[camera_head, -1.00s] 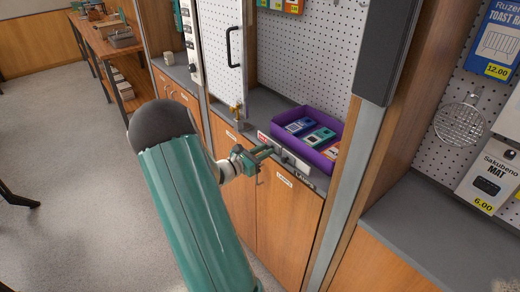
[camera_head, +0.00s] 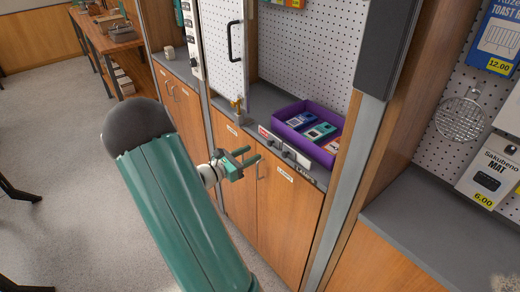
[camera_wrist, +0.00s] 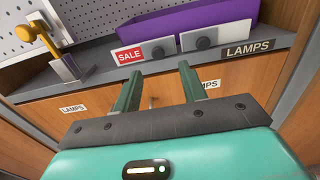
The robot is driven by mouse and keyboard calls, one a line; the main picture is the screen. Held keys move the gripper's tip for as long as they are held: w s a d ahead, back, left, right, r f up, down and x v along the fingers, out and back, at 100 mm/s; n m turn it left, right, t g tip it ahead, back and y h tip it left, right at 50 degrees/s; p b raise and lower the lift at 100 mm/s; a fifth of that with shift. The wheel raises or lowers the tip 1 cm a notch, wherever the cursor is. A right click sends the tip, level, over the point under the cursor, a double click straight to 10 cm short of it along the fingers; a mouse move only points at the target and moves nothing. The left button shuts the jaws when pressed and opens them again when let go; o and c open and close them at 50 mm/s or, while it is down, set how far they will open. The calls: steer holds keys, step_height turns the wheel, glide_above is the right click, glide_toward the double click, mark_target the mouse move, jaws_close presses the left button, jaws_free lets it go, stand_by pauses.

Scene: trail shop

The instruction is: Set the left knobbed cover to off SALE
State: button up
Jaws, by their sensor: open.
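The left knobbed cover (camera_wrist: 158,52) is a white plate with a dark round knob on the shelf's front edge. The red SALE label (camera_wrist: 130,56) shows uncovered just left of its knob; it also shows in the head view (camera_head: 263,131). The right knobbed cover (camera_wrist: 205,43) is a similar pale plate beside it, with the black LAMPS label (camera_wrist: 247,48) showing to its right. My gripper (camera_wrist: 160,72) is open and empty, its two green fingers below and in front of the left cover, apart from it. In the head view, my gripper (camera_head: 255,154) hangs before the cabinet doors.
A purple bin (camera_head: 307,127) with several boxes stands on the grey shelf behind the covers. A brass-coloured latch or lever (camera_wrist: 44,38) stands left of SALE. A white perforated door (camera_head: 222,45) with a black handle is at left. Open floor lies left of my arm.

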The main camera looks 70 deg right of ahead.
steer(key=v, duration=0.6)
steer(key=shift+a, duration=0.4)
steer(key=shift+w, duration=0.15)
steer(key=a+r+m+t+y, duration=0.4)
steer(key=a+r+y, duration=0.1)
steer(key=a, duration=0.9)
steer(key=s+a+r+m+t+y, duration=0.1)
steer(key=a+r+m+t+y, duration=0.3)
steer(key=a, duration=1)
steer(key=a+r+m+t+y, duration=0.4)
steer(key=a+r+t+y, duration=0.1)
steer(key=a, duration=0.9)
steer(key=shift+s+r+m+t+y, duration=0.3)
steer(key=shift+r+t+y, duration=0.1)
steer(key=shift+r+y, duration=0.55)
steer(key=shift+c, duration=0.6)
steer(key=shift+d, duration=0.1)
steer(key=shift+d, duration=0.15)
